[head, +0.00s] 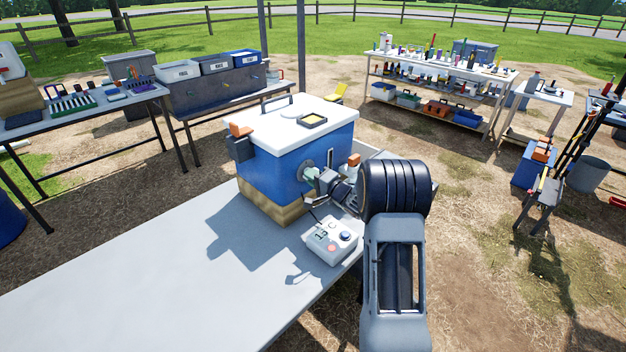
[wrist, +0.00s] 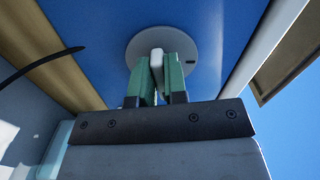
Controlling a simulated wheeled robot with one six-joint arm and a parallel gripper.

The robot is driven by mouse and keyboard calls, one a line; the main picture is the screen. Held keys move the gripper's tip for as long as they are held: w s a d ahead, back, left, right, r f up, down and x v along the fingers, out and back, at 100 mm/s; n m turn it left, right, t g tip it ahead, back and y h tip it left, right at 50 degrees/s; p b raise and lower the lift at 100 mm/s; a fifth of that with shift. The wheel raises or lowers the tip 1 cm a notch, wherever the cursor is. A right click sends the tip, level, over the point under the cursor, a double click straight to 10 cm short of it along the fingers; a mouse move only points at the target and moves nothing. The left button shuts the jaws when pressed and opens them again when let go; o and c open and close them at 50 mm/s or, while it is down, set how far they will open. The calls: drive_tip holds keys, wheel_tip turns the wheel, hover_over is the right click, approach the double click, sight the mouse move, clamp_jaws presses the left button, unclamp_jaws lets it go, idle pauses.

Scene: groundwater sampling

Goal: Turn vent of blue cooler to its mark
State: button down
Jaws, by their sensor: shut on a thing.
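The blue cooler (head: 262,165) stands on the grey table, with a white lid (head: 290,118) and orange-tipped latches. Its round grey vent (wrist: 137,47) is on the blue side wall, with a pale raised grip (wrist: 156,60) in the middle. A small dark mark (wrist: 191,63) shows on the disc, right of the grip. My gripper (wrist: 158,78) has its green fingers shut on the vent's grip, one on each side. In the head view the vent (head: 307,172) is partly hidden behind my gripper (head: 316,175).
A white box (head: 332,241) with a display and buttons sits on the table just below my gripper. The table's left part (head: 150,270) is clear. Benches with bins (head: 215,64) and a loaded shelf (head: 440,70) stand farther back.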

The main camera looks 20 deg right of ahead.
drive_tip(key=n+b, duration=0.4)
drive_tip(key=n, duration=0.1)
drive_tip(key=n+b, duration=0.4)
drive_tip(key=n, duration=0.1)
drive_tip(key=d+n+b, duration=0.1)
drive_tip(key=n+b, duration=0.3)
drive_tip(key=n, duration=0.2)
drive_tip(key=shift+w+f, duration=0.2)
drive_tip(key=shift+f, duration=0.1)
drive_tip(key=c, duration=1.1)
unclamp_jaws()
drive_tip(key=shift+f, duration=0.1)
drive_tip(key=p+v, duration=0.1)
drive_tip(key=v, duration=1.2)
drive_tip(key=shift+s, duration=0.4)
